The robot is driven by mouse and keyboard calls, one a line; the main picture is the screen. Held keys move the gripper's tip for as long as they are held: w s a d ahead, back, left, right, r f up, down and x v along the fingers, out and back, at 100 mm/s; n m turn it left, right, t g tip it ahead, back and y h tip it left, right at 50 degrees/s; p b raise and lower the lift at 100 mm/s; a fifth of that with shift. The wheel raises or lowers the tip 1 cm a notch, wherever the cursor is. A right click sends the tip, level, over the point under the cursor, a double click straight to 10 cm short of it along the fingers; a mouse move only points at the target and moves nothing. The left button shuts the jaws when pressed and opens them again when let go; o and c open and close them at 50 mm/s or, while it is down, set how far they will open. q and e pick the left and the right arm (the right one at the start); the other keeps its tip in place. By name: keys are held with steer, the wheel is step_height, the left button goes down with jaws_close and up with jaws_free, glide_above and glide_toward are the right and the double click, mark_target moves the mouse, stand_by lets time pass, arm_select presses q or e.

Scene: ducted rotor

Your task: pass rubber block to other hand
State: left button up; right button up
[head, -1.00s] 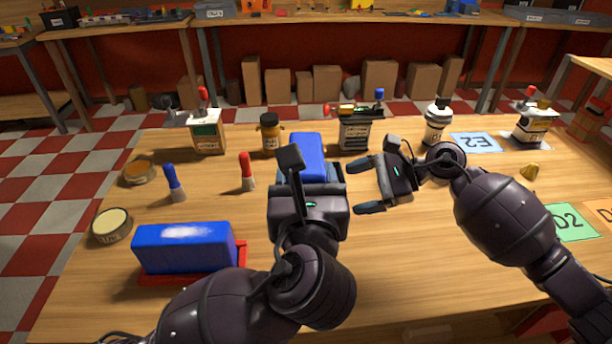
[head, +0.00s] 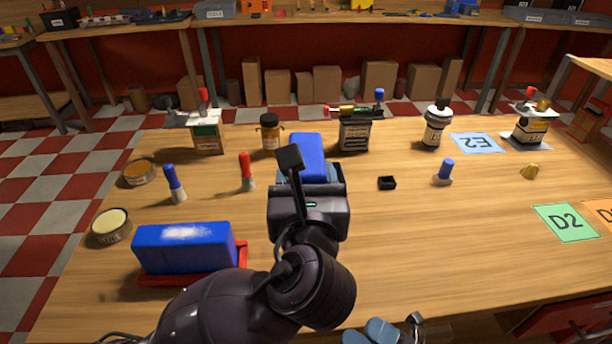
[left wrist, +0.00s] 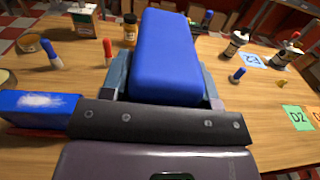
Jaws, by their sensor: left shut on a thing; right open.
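A plain blue block (head: 308,155), taken as the rubber block, is held in my left gripper (head: 309,181) above the middle of the table. In the left wrist view the block (left wrist: 165,55) sits between the two grey fingers and sticks out well beyond them. My right gripper (head: 383,331) shows only in part at the bottom edge of the head view, apart from the block and low at the table's front. Its blue-grey fingers are open and empty.
Another blue block (head: 185,246) with a whitish top patch lies on a red tray (head: 243,255) at left. Markers, tins, a jar (head: 270,133) and bottles stand around. A small black holder (head: 387,183) lies right of the held block.

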steer(key=w+d+f+m+t+h, duration=0.1)
steer(key=d+f+m+t+h, duration=0.2)
steer(key=d+m+h, duration=0.45)
steer(key=w+d+f+m+t+h, duration=0.1)
steer(key=d+f+m+t+h, duration=0.2)
steer(key=m+h, duration=0.7)
steer(key=s+d+f+m+g+h, duration=0.1)
steer(key=s+d+f+m+g, duration=0.5)
steer(key=m, duration=0.4)
steer(key=shift+d+f+m+g, duration=0.3)
steer(key=shift+f+m+g, duration=0.1)
steer(key=shift+f, duration=0.1)
arm_select(q)
steer(key=o, duration=0.6)
steer(key=c, duration=0.4)
